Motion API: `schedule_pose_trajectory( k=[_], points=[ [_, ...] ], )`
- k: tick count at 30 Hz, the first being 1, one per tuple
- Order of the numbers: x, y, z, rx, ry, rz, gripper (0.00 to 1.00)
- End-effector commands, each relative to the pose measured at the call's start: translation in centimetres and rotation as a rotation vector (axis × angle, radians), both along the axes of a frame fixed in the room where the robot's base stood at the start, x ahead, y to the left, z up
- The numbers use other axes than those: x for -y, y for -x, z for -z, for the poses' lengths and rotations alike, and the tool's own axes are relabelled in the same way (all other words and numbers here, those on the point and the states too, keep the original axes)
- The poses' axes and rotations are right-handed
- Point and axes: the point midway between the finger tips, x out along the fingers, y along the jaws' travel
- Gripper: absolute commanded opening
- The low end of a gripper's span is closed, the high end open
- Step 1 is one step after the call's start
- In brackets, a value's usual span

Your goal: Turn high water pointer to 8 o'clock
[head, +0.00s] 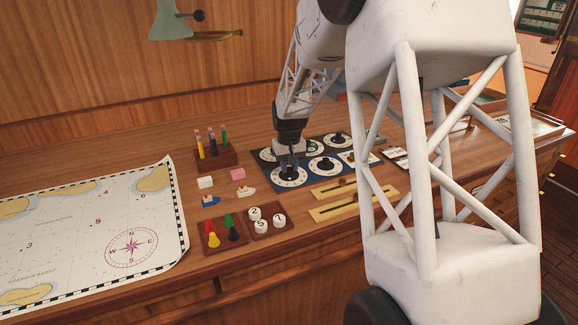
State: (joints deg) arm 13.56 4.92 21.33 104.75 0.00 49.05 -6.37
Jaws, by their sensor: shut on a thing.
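A dark panel of white-ringed dials with dark pointers lies on the wooden desk. My gripper (290,162) points down over the front-left dial (289,180) and is shut on its pointer. The fingers and the arm hide most of that pointer, so its direction cannot be told. The labels are too small to read, so I cannot tell which dial is the high water one. A second white dial (327,166) lies just to the right. Another dial (335,140) sits behind it, and one at the back left is partly hidden by my gripper.
Left of the panel are a pen holder (215,160), small blocks (238,174) and toy boats. Trays of coloured pegs (225,233) and numbered discs (267,221) stand in front. Brass slider strips (352,204) lie at right. A chart (90,230) covers the left side.

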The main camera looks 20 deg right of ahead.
Motion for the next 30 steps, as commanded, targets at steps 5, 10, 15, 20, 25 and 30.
schedule_pose_trajectory(
  k=[5,10,15,20,25,30],
  points=[
    [0.00,-0.07,-0.20,0.003,0.001,0.165,0.01],
    [0.00,-0.05,-0.12,0.002,0.001,0.326,0.01],
    [0.01,-0.09,-0.16,0.003,0.000,0.477,0.01],
    [0.02,-0.10,-0.18,0.004,0.000,0.592,0.01],
    [0.02,-0.10,-0.18,0.004,0.000,0.675,0.01],
    [0.03,-0.09,-0.18,0.004,0.000,0.717,0.01]
  ],
)
